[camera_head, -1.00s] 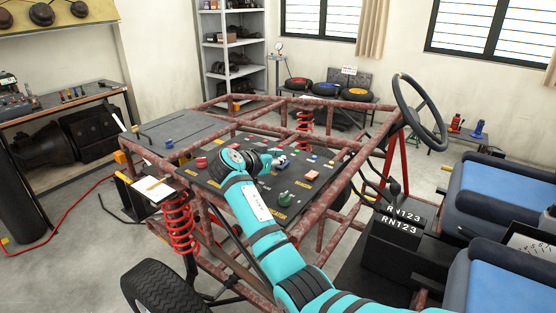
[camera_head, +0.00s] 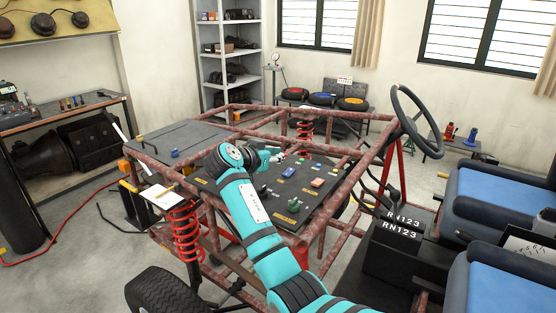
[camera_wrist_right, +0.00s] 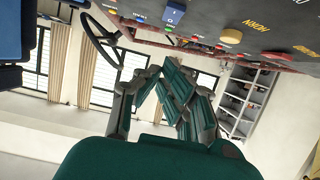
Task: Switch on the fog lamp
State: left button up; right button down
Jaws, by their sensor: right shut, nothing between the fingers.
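The dark control panel (camera_head: 325,169) lies flat on the kart frame, with several coloured switches and yellow labels. In the head view I see a blue control (camera_head: 288,172), an orange-red one (camera_head: 316,183) and a green one (camera_head: 293,205). The fog lamp switch cannot be told apart; the labels are too small. My right gripper (camera_head: 272,155) is over the panel's far-left part, shut and empty. My arm hides part of the panel. My left gripper is not in view.
Rusty frame tubes (camera_head: 335,208) surround the panel. A steering wheel (camera_head: 417,121) stands at the right, beside blue seats (camera_head: 505,205). The space above the panel is open.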

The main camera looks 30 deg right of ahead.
jog(key=shift+s+a+f+b, duration=0.2)
jog(key=shift+s+a+b, duration=0.1)
jog(key=shift+a, duration=0.15)
jog(key=v, duration=0.1)
jog(key=b+v, duration=0.1)
jog(key=v, duration=0.2)
jog(key=shift+s+a+f, duration=0.2)
jog(key=shift+a+f, duration=0.1)
jog(key=shift+s+a+r, duration=0.1)
jog(key=shift+a, duration=0.15)
jog(key=shift+d, duration=0.1)
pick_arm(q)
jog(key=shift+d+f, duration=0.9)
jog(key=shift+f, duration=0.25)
